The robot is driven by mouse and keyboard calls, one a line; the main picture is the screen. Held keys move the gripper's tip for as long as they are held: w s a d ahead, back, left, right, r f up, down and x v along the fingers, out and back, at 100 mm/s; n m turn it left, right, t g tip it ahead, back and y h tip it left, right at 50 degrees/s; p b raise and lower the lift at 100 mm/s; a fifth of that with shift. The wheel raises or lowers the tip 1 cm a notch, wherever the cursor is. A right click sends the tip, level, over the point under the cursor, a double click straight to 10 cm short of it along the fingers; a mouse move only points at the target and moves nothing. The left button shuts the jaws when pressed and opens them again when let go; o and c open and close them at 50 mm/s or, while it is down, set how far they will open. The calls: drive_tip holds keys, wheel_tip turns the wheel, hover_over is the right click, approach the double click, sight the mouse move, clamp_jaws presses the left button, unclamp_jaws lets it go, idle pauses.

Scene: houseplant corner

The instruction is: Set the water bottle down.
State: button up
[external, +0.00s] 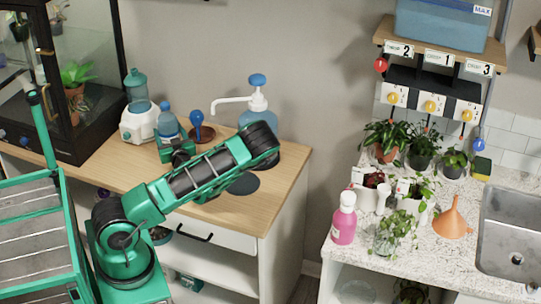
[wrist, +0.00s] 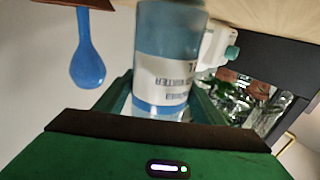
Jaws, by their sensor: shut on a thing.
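The water bottle (external: 168,123) is blue and stands roughly upright above the wooden counter (external: 110,174) in the external view. My gripper (external: 171,147) is shut around its lower part. In the wrist view the bottle (wrist: 166,62) sits between the green fingers of my gripper (wrist: 160,108), with a white printed label facing the camera. The bottle's base is hidden behind the gripper in the external view, so I cannot tell whether it touches the counter.
A white device with a teal tank (external: 138,118) stands close left of the bottle. A blue bulb-shaped piece (external: 196,119) stands by a brown saucer (external: 207,134) to the right. A pump bottle (external: 257,98) is behind my arm.

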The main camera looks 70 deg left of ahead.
drive_tip(key=shift+s+f, duration=0.1)
drive_tip(key=shift+f, duration=0.25)
